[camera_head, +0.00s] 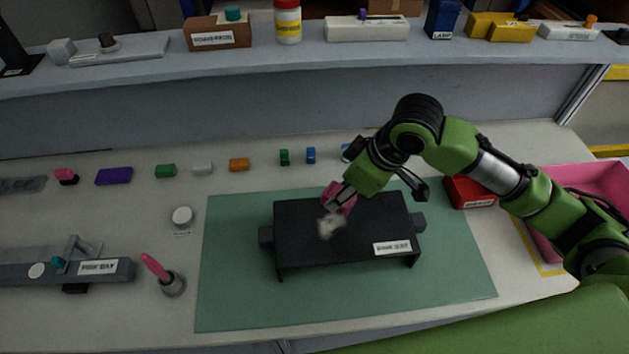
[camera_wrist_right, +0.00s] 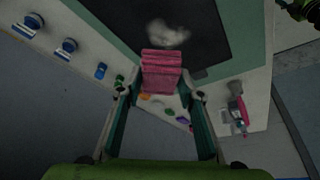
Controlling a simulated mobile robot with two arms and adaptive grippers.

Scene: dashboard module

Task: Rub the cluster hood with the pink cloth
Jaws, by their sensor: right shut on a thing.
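The black cluster hood (camera_head: 300,245) lies on a green mat (camera_head: 235,290), with a white label at its front right. A pale dusty smudge (camera_head: 330,226) is on its top left of centre; it also shows in the right wrist view (camera_wrist_right: 168,34). My right gripper (camera_head: 343,198) is shut on the folded pink cloth (camera_head: 336,193), which shows between the fingers in the right wrist view (camera_wrist_right: 161,72). The cloth is at the hood's upper surface, just behind the smudge. I cannot tell whether it touches the hood. My left gripper is not in view.
A pink-handled tool (camera_head: 155,266) in a round holder stands left of the mat. A red box (camera_head: 470,192) and a pink tray (camera_head: 600,185) are at right. Several small coloured blocks line the back of the table below a shelf (camera_head: 270,62). The mat's front is clear.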

